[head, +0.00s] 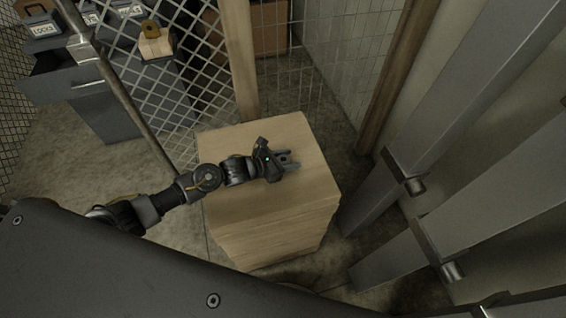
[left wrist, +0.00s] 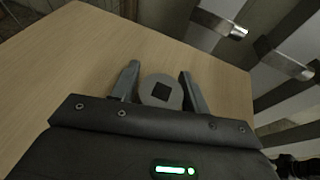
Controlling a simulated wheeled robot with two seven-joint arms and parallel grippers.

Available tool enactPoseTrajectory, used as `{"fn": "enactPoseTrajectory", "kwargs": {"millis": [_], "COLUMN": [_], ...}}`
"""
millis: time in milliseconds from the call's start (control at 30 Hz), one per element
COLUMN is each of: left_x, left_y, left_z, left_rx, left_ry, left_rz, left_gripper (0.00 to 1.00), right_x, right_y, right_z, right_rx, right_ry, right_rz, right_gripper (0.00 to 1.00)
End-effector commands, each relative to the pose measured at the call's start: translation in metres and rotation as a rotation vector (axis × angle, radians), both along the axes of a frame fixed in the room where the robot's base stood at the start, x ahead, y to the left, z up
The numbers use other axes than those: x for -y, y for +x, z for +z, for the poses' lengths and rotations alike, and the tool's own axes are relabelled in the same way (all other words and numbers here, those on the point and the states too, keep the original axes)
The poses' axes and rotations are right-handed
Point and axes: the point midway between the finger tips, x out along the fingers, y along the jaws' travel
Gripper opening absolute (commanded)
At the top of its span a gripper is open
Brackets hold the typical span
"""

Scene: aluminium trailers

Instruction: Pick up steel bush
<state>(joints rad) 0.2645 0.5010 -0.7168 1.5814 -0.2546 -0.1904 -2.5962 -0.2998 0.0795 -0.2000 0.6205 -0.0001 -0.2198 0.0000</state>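The steel bush (left wrist: 147,94) is a short grey round piece with a dark square hole. In the left wrist view it is between the two fingers of my left gripper (left wrist: 159,70), near the palm. The fingers are apart on either side of it, and a narrow gap seems to show at each side. In the head view my left gripper (head: 292,160) is low over the top of a wooden block stack (head: 235,137); the bush is too small to make out there. My right gripper is not in view.
Grey metal posts (head: 470,85) with short round pegs stand at the right. A wire mesh fence (head: 165,60) and a wooden post (head: 238,60) are behind the stack. A grey drawer cabinet (head: 85,90) with boxes is at the upper left. The wooden top is otherwise clear.

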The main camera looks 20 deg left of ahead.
Motion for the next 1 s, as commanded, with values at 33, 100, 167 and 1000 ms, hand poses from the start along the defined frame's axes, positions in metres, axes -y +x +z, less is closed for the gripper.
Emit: {"fn": "enactPoseTrajectory", "kwargs": {"millis": [33,100,167,1000], "left_x": [0.000,0.000,0.000,-0.015], "left_y": [0.000,0.000,0.000,-0.009], "left_z": [0.000,0.000,0.000,0.059], "left_rx": [0.000,0.000,0.000,0.002], "left_ry": [0.000,0.000,0.000,0.002], "left_rz": [0.000,0.000,0.000,0.000], "left_gripper": [0.39,0.30,0.22,0.05], "right_x": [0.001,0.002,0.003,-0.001], "right_y": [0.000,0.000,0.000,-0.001], "right_z": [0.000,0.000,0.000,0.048], "right_rx": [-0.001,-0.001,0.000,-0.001], "right_ry": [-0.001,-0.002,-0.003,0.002], "right_rz": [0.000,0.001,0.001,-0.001], "right_gripper": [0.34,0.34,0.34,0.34]}}
